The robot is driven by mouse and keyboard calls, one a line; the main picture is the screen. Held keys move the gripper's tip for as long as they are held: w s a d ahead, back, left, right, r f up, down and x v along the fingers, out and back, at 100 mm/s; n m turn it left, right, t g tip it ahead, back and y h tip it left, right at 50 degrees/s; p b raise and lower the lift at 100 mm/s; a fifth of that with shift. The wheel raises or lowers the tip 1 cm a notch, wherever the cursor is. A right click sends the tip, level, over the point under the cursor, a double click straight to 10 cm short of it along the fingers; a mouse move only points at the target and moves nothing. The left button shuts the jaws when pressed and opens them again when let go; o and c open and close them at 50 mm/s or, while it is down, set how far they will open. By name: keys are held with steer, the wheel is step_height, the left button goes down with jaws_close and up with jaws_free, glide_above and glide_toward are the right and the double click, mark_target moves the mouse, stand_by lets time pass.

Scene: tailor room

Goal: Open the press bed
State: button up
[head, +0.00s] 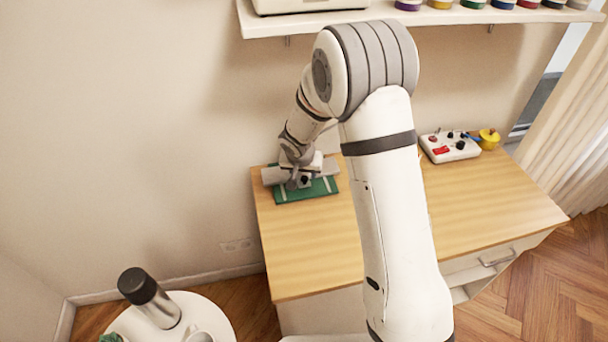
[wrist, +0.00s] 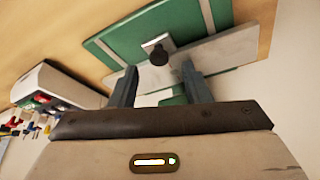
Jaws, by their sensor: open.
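The press lies at the back left corner of the wooden table in the head view. It has a green base (head: 318,188) and a light grey bed (head: 272,176). In the wrist view the green base (wrist: 112,40) fills the upper middle, with the grey bed (wrist: 235,48) across it. A black knob (wrist: 158,56) on a small white plate stands out from the bed. My gripper (wrist: 160,84) is open and empty, its two fingers spread below the knob in the picture. I cannot tell whether it touches the press. In the head view my wrist hides part of the press.
A white box with coloured pieces (head: 450,147) and a yellow item (head: 489,138) stand at the table's back right. The table top (head: 480,205) between is clear. A shelf (head: 270,24) hangs above. A round white table with a bottle (head: 150,297) is at lower left.

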steer(key=shift+x, duration=1.45)
jaws_close()
